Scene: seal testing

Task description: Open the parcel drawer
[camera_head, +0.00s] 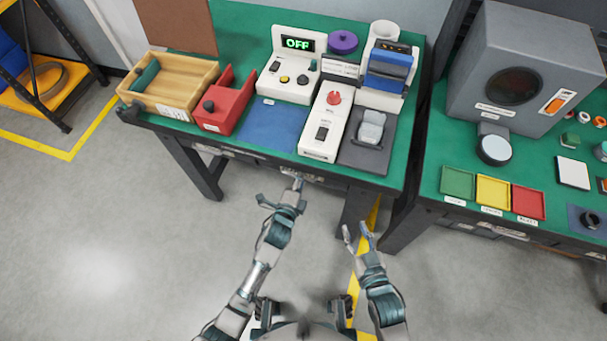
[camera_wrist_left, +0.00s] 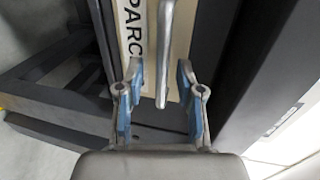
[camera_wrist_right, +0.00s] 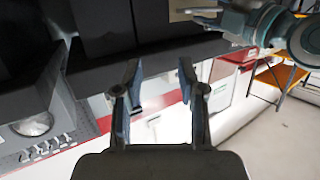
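The parcel drawer's pale front label (camera_wrist_left: 135,25), reading "PARC", shows in the left wrist view, cut off at the top. A thin grey bar handle (camera_wrist_left: 165,45) stands out in front of it. My left gripper (camera_head: 280,192) is open, and in the left wrist view its two fingers lie on either side of the handle with a gap to each; the depth is hard to judge. In the head view the drawer front is mostly hidden under the green table's front edge. My right gripper (camera_head: 355,230) is open and empty, low in front of the table's right end.
The green table (camera_head: 235,30) carries a wooden tray (camera_head: 180,75), a red holder (camera_head: 225,105) and several white devices. Its dark legs (camera_head: 195,165) stand beside the left arm. A second table with a grey chamber (camera_head: 525,65) is at right. The floor in front is clear.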

